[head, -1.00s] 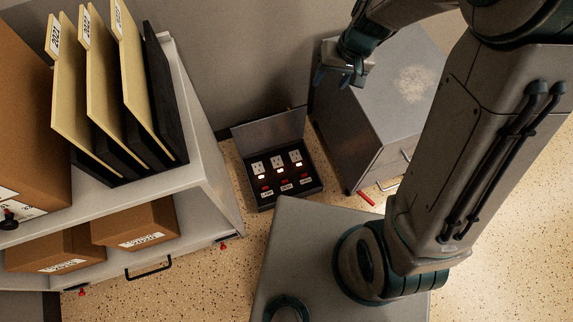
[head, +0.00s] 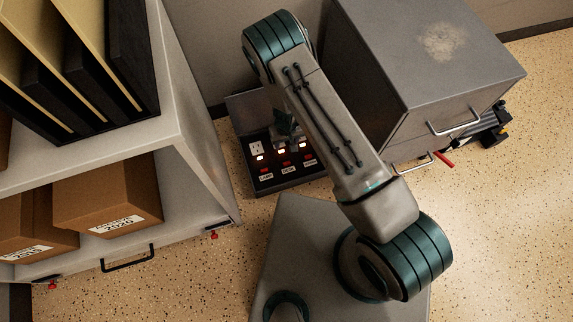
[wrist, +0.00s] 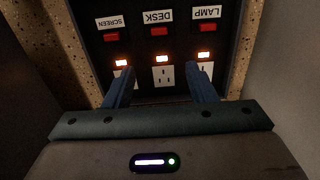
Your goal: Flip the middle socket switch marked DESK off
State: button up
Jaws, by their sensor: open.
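The socket box (head: 262,187) sits low on the floor against the wall, its lid standing open. In the wrist view it appears upside down, with labels SCREEN, DESK and LAMP from left to right. The middle red DESK switch (wrist: 159,31) lies beside its label (wrist: 158,16); its lamp (wrist: 162,59) glows, as do the other two. The DESK outlet (wrist: 163,77) shows between my fingers. My gripper (wrist: 160,72) is open and empty over the outlet side of the box, fingers apart around the middle column. In the head view my gripper (head: 287,128) partly hides the sockets.
A grey metal cabinet (head: 420,85) with handles stands close right of the box. A red-handled item (head: 444,159) sticks out by it. A shelf unit (head: 190,110) with folders and cartons (head: 108,195) stands left. Speckled floor is free at lower right.

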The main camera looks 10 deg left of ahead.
aim_at(287, 163)
jog(key=f+b, duration=0.1)
jog(key=f, duration=0.4)
jog(key=f+b, duration=0.2)
jog(key=f, duration=0.3)
jog(key=f+b, duration=0.2)
jog(key=f, duration=0.3)
jog(key=shift+s+d+f, duration=0.1)
jog(key=shift+s+f, duration=0.15)
